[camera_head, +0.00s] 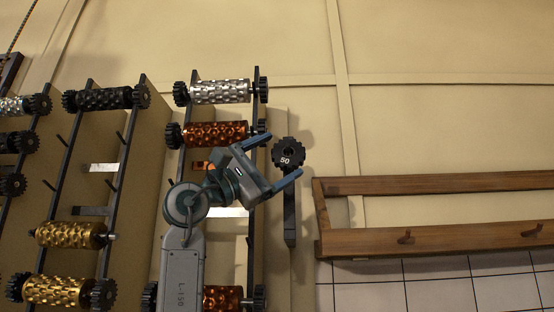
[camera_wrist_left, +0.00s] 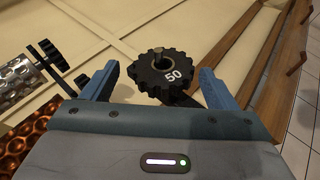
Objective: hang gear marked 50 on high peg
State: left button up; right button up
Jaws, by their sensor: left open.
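The dark toothed gear marked 50 (camera_head: 285,160) is at the upper end of a dark upright strip (camera_head: 290,222). In the left wrist view the gear (camera_wrist_left: 172,78) faces me, and the end of a peg (camera_wrist_left: 166,56) shows through its centre hole. My left gripper (camera_head: 281,159) is open, with its blue fingers on either side of the gear. In the left wrist view the fingers (camera_wrist_left: 160,84) show gaps to the gear on both sides, so nothing is gripped. My right gripper is not in view.
Racks with silver (camera_head: 220,91), copper (camera_head: 215,134) and gold (camera_head: 71,234) rollers stand left of the gear. A wooden rack with pegs (camera_head: 430,238) is on the right wall above white tiles (camera_head: 435,296). Bare wall (camera_head: 300,50) lies above the gear.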

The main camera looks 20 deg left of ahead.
pick_arm(q)
jog(key=b+v, duration=0.6)
jog(key=v, duration=0.4)
jog(key=shift+s+a, duration=0.1)
jog(key=shift+a, duration=0.05)
